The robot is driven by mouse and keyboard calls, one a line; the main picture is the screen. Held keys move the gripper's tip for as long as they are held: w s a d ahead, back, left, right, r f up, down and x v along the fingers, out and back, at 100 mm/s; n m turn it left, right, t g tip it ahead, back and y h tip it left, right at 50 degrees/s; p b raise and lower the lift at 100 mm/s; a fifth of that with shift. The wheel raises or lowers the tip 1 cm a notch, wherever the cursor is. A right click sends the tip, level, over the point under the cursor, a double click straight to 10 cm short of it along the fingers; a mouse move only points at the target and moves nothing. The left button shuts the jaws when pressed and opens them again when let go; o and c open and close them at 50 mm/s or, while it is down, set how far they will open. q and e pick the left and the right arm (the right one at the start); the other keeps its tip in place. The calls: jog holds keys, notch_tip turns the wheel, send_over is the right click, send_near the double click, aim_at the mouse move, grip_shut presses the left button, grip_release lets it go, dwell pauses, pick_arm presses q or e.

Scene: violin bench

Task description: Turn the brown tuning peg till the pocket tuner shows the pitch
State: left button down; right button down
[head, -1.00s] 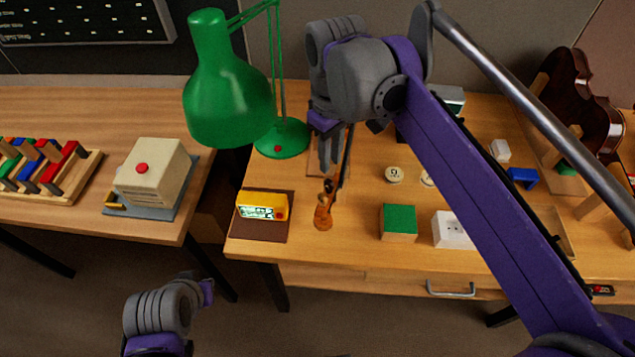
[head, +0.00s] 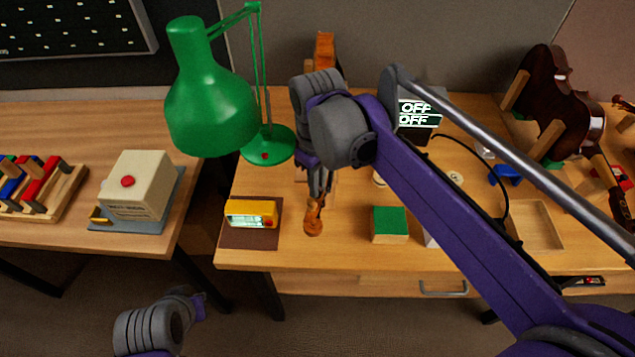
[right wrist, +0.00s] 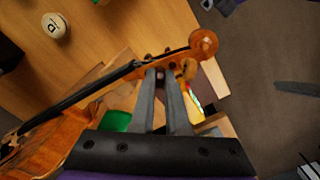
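The orange-brown violin shows in the head view as a scroll (head: 313,222) near the bench's front edge, its middle hidden by my right arm. In the right wrist view, its scroll (right wrist: 203,43) and pegbox cross between and beyond my right fingers. My right gripper (head: 319,190) is at the pegbox; its fingertips (right wrist: 162,75) flank a small dark brown peg part. A narrow gap shows between them, but contact is unclear. The yellow pocket tuner (head: 250,208) stands on a brown mat left of the scroll; its lit display is too small to read. My left gripper (head: 198,305) is low left, fingers hidden.
A green lamp (head: 212,110) stands behind the tuner. A green-topped block (head: 389,224) is right of the scroll. A dark violin (head: 560,105) rests in a stand at right. A wooden tray (head: 537,225) is empty.

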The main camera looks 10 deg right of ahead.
jog(key=shift+m, duration=0.7)
jog(key=c, duration=1.2)
grip_release()
notch_tip(320, 180, up, 11)
jog(key=shift+f+p, duration=0.1)
jog(key=shift+p, duration=0.3)
